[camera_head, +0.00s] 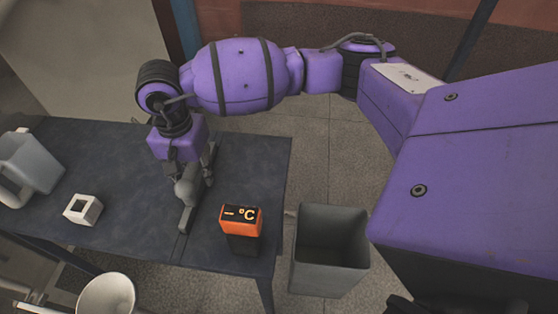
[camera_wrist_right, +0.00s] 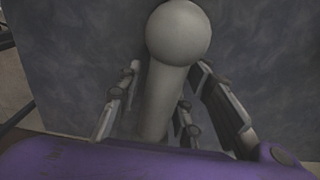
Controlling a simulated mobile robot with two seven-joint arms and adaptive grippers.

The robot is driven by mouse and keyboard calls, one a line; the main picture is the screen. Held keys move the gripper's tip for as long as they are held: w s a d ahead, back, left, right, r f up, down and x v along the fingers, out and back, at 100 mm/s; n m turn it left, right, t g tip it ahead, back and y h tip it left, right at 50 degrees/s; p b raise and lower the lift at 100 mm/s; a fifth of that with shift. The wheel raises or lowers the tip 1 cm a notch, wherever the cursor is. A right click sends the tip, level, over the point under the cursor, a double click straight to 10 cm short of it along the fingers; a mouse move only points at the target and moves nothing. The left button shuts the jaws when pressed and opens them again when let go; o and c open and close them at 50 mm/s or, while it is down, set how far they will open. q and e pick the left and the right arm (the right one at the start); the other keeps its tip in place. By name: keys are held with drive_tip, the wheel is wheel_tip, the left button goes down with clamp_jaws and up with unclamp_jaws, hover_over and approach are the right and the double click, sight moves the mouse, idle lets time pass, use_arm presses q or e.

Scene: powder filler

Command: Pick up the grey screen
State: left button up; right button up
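A grey piece with a rounded, ball-like end (camera_head: 187,193) is on the dark table beneath my right gripper; it also shows in the right wrist view (camera_wrist_right: 178,35). I cannot tell for sure whether it is the grey screen. My right gripper (camera_head: 191,179) points down over it. In the right wrist view, the fingers of the right gripper (camera_wrist_right: 167,98) stand on both sides of the grey piece, with narrow gaps. The gripper looks open. The lower part of the piece is partly hidden. My left gripper is not in view.
An orange and black device marked °C (camera_head: 241,216) stands near the table's (camera_head: 130,235) front right. A grey bin (camera_head: 320,270) is right of the table. A white cup (camera_head: 106,297) is in front.

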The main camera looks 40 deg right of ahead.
drive_tip(key=shift+f, duration=0.9)
drive_tip(key=shift+c, duration=0.5)
